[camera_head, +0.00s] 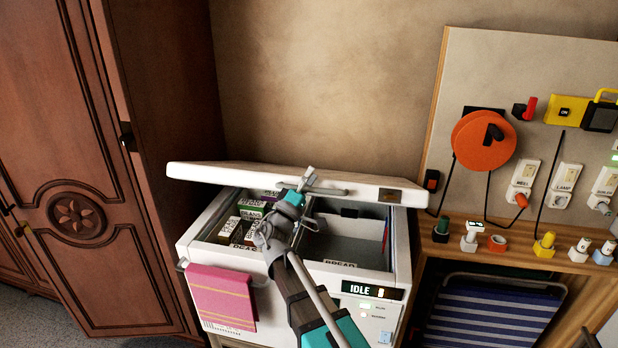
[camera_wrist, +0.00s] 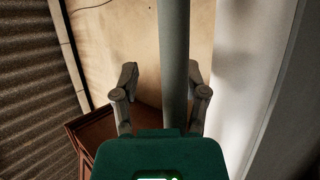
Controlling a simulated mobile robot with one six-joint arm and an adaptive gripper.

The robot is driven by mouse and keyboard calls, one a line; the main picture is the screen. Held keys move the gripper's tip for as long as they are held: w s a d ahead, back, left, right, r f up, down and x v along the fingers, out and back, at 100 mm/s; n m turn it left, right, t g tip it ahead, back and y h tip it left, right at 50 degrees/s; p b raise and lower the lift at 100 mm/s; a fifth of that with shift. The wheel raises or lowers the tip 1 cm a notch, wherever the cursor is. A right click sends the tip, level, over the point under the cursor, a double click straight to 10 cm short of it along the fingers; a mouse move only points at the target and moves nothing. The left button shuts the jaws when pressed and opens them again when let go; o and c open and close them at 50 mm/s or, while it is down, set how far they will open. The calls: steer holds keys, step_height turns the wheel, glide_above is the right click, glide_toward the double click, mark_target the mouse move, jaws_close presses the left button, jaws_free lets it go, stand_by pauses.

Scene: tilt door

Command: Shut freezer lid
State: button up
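The white freezer (camera_head: 215,325) stands against the wall with its lid (camera_head: 230,174) partly raised and tilted, leaving a gap at the front. Labelled compartments show inside. A grey bar handle (camera_head: 335,191) runs along the lid's front edge. My gripper (camera_head: 304,184) is at this handle, with my arm reaching up from below in front of the freezer opening. In the wrist view, my gripper (camera_wrist: 161,82) has its two fingers apart, with the grey handle bar (camera_wrist: 174,50) between them, nearer the right finger. Whether a finger touches the bar is unclear.
A wooden cabinet (camera_head: 75,180) stands at left. At right are a panel with an orange reel (camera_head: 483,140), plugs and cables, and a blue striped folded item (camera_head: 490,315).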

steer(key=shift+w+d+r+p, duration=0.1)
steer(key=shift+w+r+p, duration=0.3)
steer(key=shift+r, duration=0.25)
